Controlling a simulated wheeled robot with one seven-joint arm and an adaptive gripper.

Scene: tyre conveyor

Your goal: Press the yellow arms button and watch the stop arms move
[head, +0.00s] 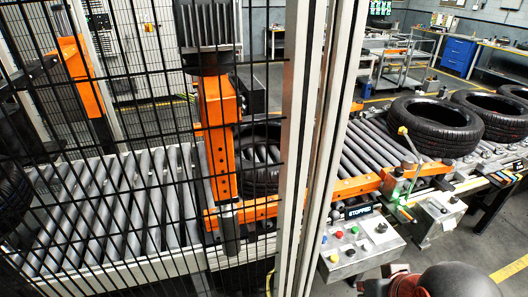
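The grey button box (368,262) stands at the lower middle right, beside the roller conveyor. Several small coloured buttons are on its top. Labels are too small to read. A small display (359,211) above the box reads "STOPPED". Orange stop arms (357,185) reach across the conveyor behind the box. Part of my arm shows at the bottom right. My gripper's fingers are not visible.
Black tyres (434,125) lie on the conveyor at right. Another tyre (258,160) is behind the wire fence (120,130). Pale posts (300,150) stand just left of the button box. A second small box (440,212) is to its right.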

